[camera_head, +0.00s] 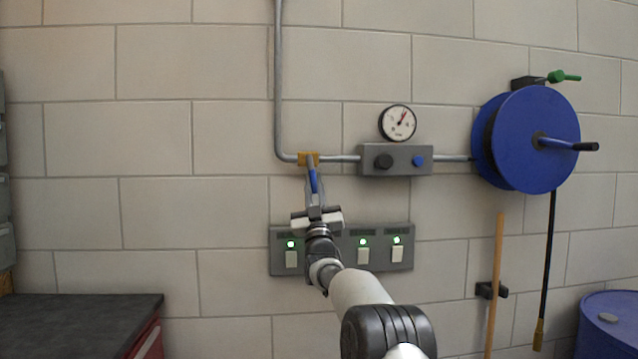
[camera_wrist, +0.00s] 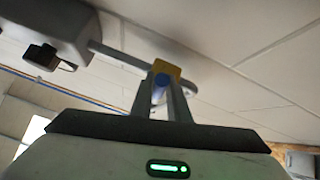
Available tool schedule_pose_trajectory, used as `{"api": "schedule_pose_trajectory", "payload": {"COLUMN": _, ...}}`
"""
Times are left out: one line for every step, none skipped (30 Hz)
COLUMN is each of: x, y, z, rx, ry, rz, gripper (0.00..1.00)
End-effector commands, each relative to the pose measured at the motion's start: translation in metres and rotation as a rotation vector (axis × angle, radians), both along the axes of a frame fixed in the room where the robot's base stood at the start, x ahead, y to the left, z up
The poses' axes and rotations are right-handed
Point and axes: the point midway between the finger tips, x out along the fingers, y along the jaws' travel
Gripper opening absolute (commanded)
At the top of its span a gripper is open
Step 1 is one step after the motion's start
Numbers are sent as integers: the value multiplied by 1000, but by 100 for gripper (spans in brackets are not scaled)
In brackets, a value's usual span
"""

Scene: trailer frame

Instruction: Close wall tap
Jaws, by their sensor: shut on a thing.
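The wall tap has a brass body (camera_head: 308,159) on the grey pipe and a blue lever handle (camera_head: 313,181) that extends from it toward my gripper, lower in the head view. My gripper (camera_head: 315,193) is at the handle, just below the brass body, with its fingers shut on the handle. In the wrist view the brass body (camera_wrist: 167,67) shows just beyond the fingertips, and a bit of the blue handle (camera_wrist: 161,80) shows between the fingers. The rest of the handle is hidden by the fingers.
A grey control box (camera_head: 396,160) with knobs sits right of the tap, under a round gauge (camera_head: 397,123). A switch panel (camera_head: 401,257) with green lights is behind my arm. A blue hose reel (camera_head: 528,140) is at right. The wall left of the tap is clear.

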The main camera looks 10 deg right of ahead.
Motion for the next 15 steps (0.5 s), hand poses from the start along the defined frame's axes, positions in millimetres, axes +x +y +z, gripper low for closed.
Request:
{"api": "schedule_pose_trajectory", "payload": {"x": 3, "y": 4, "z": -1, "rx": 32, "ry": -1, "rz": 2, "gripper": 0}}
{"api": "schedule_pose_trajectory", "payload": {"x": 4, "y": 5, "z": -1, "rx": 51, "ry": -2, "rz": 2, "gripper": 0}}
{"api": "schedule_pose_trajectory", "payload": {"x": 6, "y": 6, "z": -1, "rx": 73, "ry": -2, "rz": 3, "gripper": 0}}
{"api": "schedule_pose_trajectory", "payload": {"x": 7, "y": 6, "z": -2, "rx": 89, "ry": -1, "rz": 3, "gripper": 0}}
{"api": "schedule_pose_trajectory", "payload": {"x": 7, "y": 7, "z": -1, "rx": 102, "ry": -3, "rz": 2, "gripper": 0}}
{"api": "schedule_pose_trajectory", "payload": {"x": 8, "y": 8, "z": -1, "rx": 119, "ry": -2, "rz": 2, "gripper": 0}}
{"api": "schedule_pose_trajectory", "payload": {"x": 9, "y": 9, "z": -1, "rx": 130, "ry": -2, "rz": 1, "gripper": 0}}
{"api": "schedule_pose_trajectory", "payload": {"x": 9, "y": 9, "z": -1, "rx": 142, "ry": -2, "rz": 1, "gripper": 0}}
{"api": "schedule_pose_trajectory", "payload": {"x": 10, "y": 10, "z": -2, "rx": 154, "ry": -3, "rz": 2, "gripper": 0}}
{"api": "schedule_pose_trajectory", "payload": {"x": 10, "y": 11, "z": -2, "rx": 162, "ry": -2, "rz": 2, "gripper": 0}}
{"api": "schedule_pose_trajectory", "payload": {"x": 10, "y": 11, "z": -1, "rx": 170, "ry": -3, "rz": 2, "gripper": 0}}
{"api": "schedule_pose_trajectory", "payload": {"x": 10, "y": 11, "z": -1, "rx": 178, "ry": -2, "rz": 2, "gripper": 0}}
{"api": "schedule_pose_trajectory", "payload": {"x": 11, "y": 11, "z": -1, "rx": 183, "ry": -2, "rz": 1, "gripper": 0}}
{"api": "schedule_pose_trajectory", "payload": {"x": 11, "y": 12, "z": -1, "rx": 186, "ry": -3, "rz": 1, "gripper": 0}}
{"api": "schedule_pose_trajectory", "payload": {"x": 11, "y": 12, "z": 0, "rx": 190, "ry": -3, "rz": 0, "gripper": 0}}
